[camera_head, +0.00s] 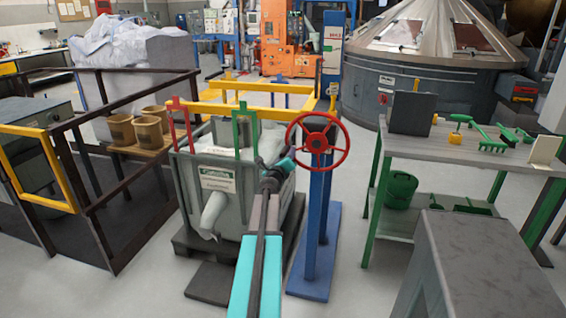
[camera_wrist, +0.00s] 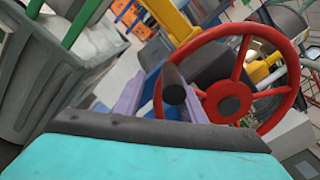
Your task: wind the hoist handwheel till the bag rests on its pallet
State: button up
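The red handwheel (camera_head: 318,141) stands on a blue post (camera_head: 318,225). In the wrist view the wheel (camera_wrist: 282,95) fills the right half. A dark cylindrical grip (camera_wrist: 173,88) is at its left side. My gripper (camera_wrist: 163,95) is open, with its pale fingers either side of this grip and a gap visible at the left finger. In the head view my gripper (camera_head: 277,168) is at the wheel's left. The grey-white bag (camera_head: 212,178), with a label and a spout, is left of the post above a dark pallet (camera_head: 188,242). Whether they touch is unclear.
A green-legged bench (camera_head: 460,150) with green tools stands right, and a grey block (camera_head: 485,260) is at front right. Dark and yellow railings (camera_head: 110,215) stand left. A yellow frame (camera_head: 260,86) is behind the bag. Floor shows between post and bench.

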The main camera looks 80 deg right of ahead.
jog(key=shift+s, duration=0.15)
jog(key=shift+a, duration=0.1)
jog(key=a, duration=1.3)
jog(key=shift+w+a+b, duration=0.2)
jog(key=shift+a+b, duration=0.1)
jog(key=shift+b, duration=0.1)
